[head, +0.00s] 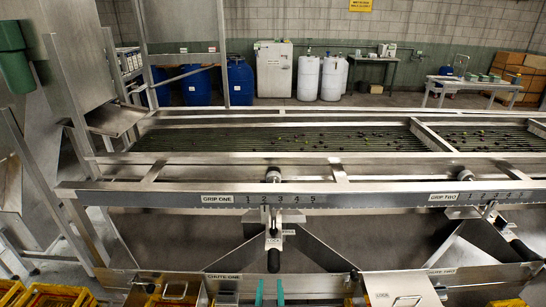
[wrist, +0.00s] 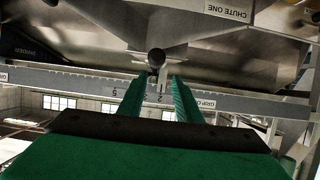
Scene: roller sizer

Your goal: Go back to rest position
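My gripper (head: 269,291) shows at the bottom edge of the head view as two separate teal fingertips, below the GRIP ONE lever. In the wrist view my gripper (wrist: 155,92) has its two green fingers apart, with nothing held between them. The lever's black knob (wrist: 156,57) appears beyond the fingertips, apart from them as far as I can tell. In the head view the black handle (head: 273,260) hangs down from a bracket marked LOCK, under the GRIP ONE scale (head: 250,199) near the 2 and 3.
The steel sizer frame with its roller bed (head: 290,140) fills the middle. A CHUTE ONE panel (head: 225,277) lies close around my gripper. Yellow crates (head: 55,297) stand at bottom left. Blue drums (head: 241,82) and white drums (head: 308,78) stand by the back wall.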

